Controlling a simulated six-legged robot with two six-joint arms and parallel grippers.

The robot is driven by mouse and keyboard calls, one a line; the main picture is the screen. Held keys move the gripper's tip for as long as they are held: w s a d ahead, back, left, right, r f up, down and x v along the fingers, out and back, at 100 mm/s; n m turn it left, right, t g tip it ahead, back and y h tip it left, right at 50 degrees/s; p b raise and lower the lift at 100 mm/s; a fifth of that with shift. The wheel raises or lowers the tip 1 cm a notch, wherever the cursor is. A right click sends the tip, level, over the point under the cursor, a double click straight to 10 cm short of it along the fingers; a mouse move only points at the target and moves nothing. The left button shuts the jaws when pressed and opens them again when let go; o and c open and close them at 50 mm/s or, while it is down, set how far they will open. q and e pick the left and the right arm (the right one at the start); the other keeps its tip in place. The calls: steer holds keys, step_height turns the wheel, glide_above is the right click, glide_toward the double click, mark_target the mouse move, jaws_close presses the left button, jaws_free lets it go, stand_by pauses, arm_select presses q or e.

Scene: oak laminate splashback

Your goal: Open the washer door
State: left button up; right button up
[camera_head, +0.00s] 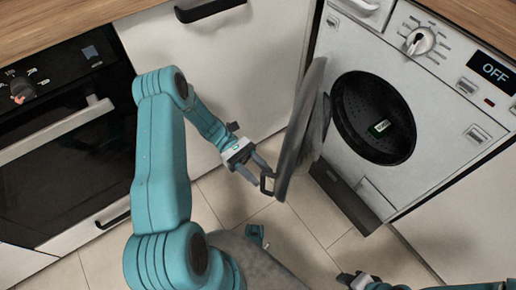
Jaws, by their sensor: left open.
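The white washer (362,60) stands at the right, with its round dark drum opening (374,118) uncovered. Its grey round door (298,135) is swung open toward the left and shows nearly edge-on. A small dark handle (267,184) sticks out at the door's lower left edge. My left gripper (262,170) is open, with its fingertips right beside the handle; I cannot tell whether they touch it. My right gripper (354,277) is low at the bottom edge, well away from the door, and its jaws are too unclear to read.
A white cabinet front (245,65) with a dark handle (207,9) stands left of the washer, and an oven (60,150) further left. A wooden worktop (60,22) runs above. Tiled floor (312,238) is open below the door.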

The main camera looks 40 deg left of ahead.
arm_select(q)
step_height(320, 180, up, 18)
steer(key=p, duration=0.5)
steer(key=shift+p, duration=0.4)
